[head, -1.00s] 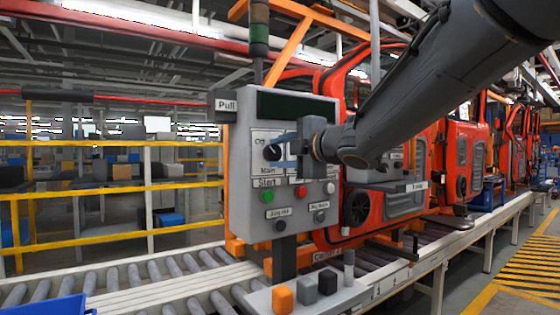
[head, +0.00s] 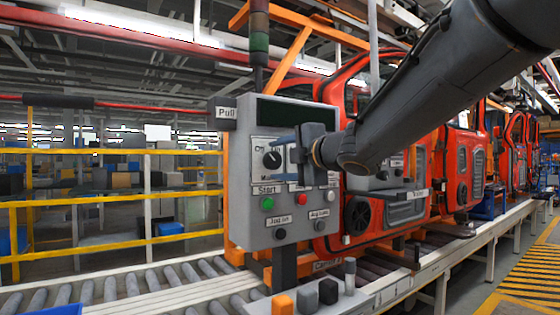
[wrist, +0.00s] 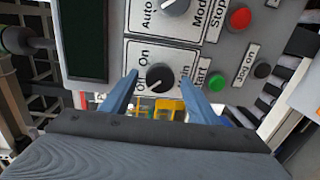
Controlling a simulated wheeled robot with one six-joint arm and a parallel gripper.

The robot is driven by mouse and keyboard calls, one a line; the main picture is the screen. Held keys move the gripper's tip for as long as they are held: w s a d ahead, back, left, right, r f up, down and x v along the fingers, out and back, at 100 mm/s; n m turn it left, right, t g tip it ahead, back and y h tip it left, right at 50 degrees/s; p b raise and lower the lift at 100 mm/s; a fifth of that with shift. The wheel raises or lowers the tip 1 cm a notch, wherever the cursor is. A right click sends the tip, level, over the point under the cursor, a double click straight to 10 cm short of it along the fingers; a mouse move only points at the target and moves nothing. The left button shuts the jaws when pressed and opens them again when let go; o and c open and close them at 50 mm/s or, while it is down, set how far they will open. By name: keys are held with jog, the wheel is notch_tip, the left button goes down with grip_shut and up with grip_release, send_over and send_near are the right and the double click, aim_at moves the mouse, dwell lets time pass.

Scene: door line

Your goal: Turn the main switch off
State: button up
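The main switch is a round black knob (head: 272,160) at the upper left of the grey control panel (head: 250,220), above the Start button. It also shows in the wrist view (wrist: 160,76), with "On" and "Off" printed beside it. I cannot tell for certain which one its pointer faces. My gripper (wrist: 158,78) is open, with one blue finger on each side of the knob in the wrist view. No contact with the knob is visible. In the head view my gripper (head: 287,148) is in front of the panel, just right of the knob, and hides the panel's middle.
A green button (head: 267,203) and a red button (head: 301,199) are below the knob. A mode knob (wrist: 175,5) is beside the main switch. A dark display (wrist: 85,40) and a Pull box (head: 223,113) are nearby. Orange car doors (head: 340,230) stand behind, above a roller conveyor (head: 130,290).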

jog(key=shift+s, duration=0.1)
jog(key=v, duration=0.7)
jog(key=shift+s+d, duration=0.25)
jog(key=s+d+f+m+g+h+p, duration=0.15)
jog(key=d+f+m+h, duration=0.5)
jog(key=f, duration=0.65)
jog(key=d+f+m+g+h, duration=0.25)
jog(key=d+f+m, duration=0.6)
jog(key=f, duration=0.45)
jog(key=s+f+m+g, duration=0.5)
jog(key=s+f, duration=0.4)
jog(key=s, duration=0.3)
jog(key=s+f+m+g+p, duration=0.1)
jog(key=s+f+m+g, duration=0.4)
jog(key=s+f, duration=0.4)
jog(key=s, duration=0.2)
jog(key=shift+s+a+h, duration=0.15)
jog(key=shift+s+h, duration=0.15)
jog(key=shift+s, duration=0.05)
